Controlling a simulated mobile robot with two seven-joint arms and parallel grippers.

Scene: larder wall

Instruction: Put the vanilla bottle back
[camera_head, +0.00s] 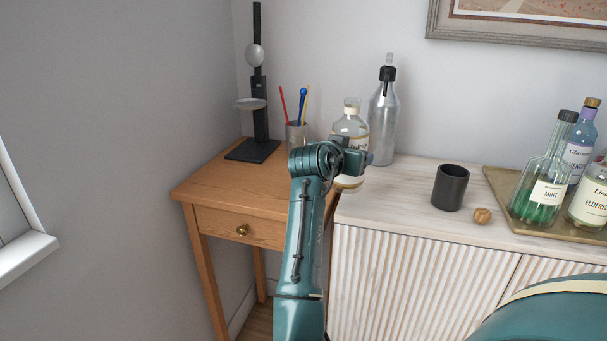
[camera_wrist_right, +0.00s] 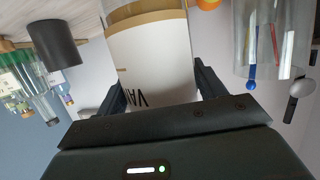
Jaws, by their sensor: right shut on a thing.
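The vanilla bottle (camera_head: 351,124) is clear glass with a pale label and a light stopper, at the left end of the whitewashed sideboard (camera_head: 405,205). My right gripper (camera_head: 354,155) is shut around its body and partly hides it. In the right wrist view, the bottle (camera_wrist_right: 150,60) sits between the fingers of the gripper (camera_wrist_right: 160,88), its label reading "VAN" upside down. The bottle looks upright in the head view. I cannot tell whether its base touches the sideboard. My left gripper is not in view.
A pen pot (camera_head: 296,136) and black stand (camera_head: 259,120) occupy the wooden table (camera_head: 215,185).

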